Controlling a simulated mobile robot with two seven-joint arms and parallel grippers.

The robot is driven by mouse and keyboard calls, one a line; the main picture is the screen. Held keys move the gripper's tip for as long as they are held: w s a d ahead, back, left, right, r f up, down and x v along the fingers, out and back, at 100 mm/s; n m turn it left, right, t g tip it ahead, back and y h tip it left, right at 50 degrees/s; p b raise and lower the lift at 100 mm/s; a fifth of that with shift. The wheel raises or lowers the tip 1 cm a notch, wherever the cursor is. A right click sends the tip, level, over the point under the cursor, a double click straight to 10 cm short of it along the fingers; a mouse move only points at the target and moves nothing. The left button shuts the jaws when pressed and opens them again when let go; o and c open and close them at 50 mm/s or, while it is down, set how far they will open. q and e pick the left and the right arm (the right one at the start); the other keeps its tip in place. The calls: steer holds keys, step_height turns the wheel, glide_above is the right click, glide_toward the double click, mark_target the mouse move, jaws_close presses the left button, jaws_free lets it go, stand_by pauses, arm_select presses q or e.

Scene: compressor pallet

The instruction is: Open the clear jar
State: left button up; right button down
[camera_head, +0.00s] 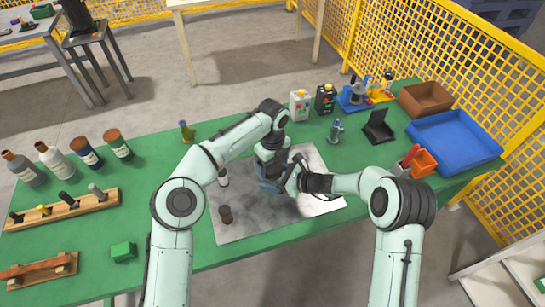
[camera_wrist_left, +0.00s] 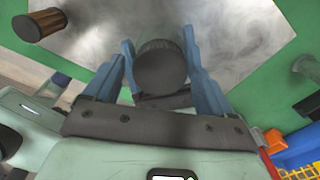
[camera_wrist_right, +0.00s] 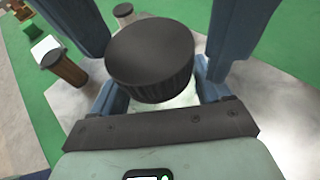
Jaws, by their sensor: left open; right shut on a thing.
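The clear jar (camera_wrist_right: 180,101) shows in the right wrist view as a pale body under a wide, dark, ridged lid (camera_wrist_right: 152,60). The lid is on the jar; its flat top also shows in the left wrist view (camera_wrist_left: 160,70). My right gripper (camera_head: 290,183) is shut on the jar body just below the lid. My left gripper (camera_head: 268,184) is open above the jar, with its blue fingers on either side of the lid, apart from it as far as I can see. In the head view the grippers hide most of the jar.
A grey mat (camera_head: 240,228) lies under the grippers on the green table. A brown cylinder (camera_head: 226,214) and a small white bottle (camera_head: 223,178) stand on its left part. A grey-green bottle (camera_head: 335,131) stands behind right. A blue tray (camera_head: 455,140) is far right.

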arm_select(q)
steer(key=shift+f, duration=0.25)
steer(key=c, duration=1.1)
steer(key=n, duration=0.2)
steer(key=shift+n, duration=0.4)
steer(key=shift+r, duration=0.15)
steer(key=shift+r, duration=1)
steer(key=shift+r, duration=0.1)
